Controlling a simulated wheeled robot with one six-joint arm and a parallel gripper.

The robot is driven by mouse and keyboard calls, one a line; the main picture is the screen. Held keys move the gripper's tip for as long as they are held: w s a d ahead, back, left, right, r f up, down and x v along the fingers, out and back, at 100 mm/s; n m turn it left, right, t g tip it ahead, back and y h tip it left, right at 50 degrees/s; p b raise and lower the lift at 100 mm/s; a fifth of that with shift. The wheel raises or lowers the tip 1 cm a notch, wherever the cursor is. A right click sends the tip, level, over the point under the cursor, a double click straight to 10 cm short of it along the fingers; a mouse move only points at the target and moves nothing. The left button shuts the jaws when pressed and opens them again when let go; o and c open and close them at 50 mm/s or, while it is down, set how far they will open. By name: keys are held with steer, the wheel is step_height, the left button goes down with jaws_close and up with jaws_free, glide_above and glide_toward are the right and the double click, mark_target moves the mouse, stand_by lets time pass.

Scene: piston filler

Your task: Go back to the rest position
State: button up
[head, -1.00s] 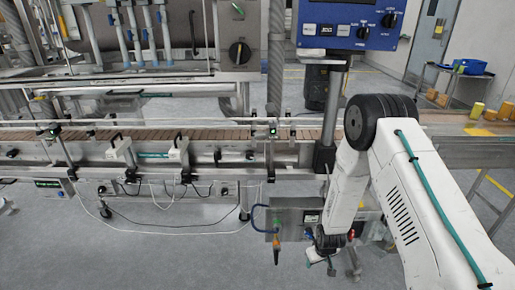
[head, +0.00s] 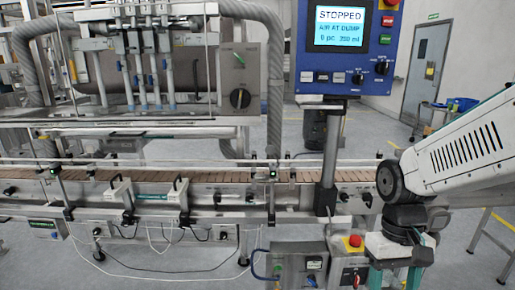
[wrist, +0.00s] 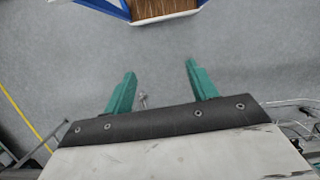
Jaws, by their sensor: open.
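In the head view my white arm comes in from the right, and the teal fingers (head: 393,277) point down at the lower right, partly cut off by the frame edge. The gripper is beside a small control box with a red emergency stop button (head: 354,241); I cannot tell the exact gap.
The filler's conveyor (head: 160,185) runs across the left and middle. The blue operator panel (head: 345,45) reads STOPPED. A grey box (head: 300,266) hangs below the conveyor. A blue-framed piece with a brown top (wrist: 160,10) stands at the wrist view's top. Open floor lies between.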

steer(key=s+r+t, duration=0.4)
steer(key=s+r, duration=0.5)
steer(key=r, duration=0.1)
steer(key=shift+s+d, duration=0.25)
steer(key=shift+d, duration=0.2)
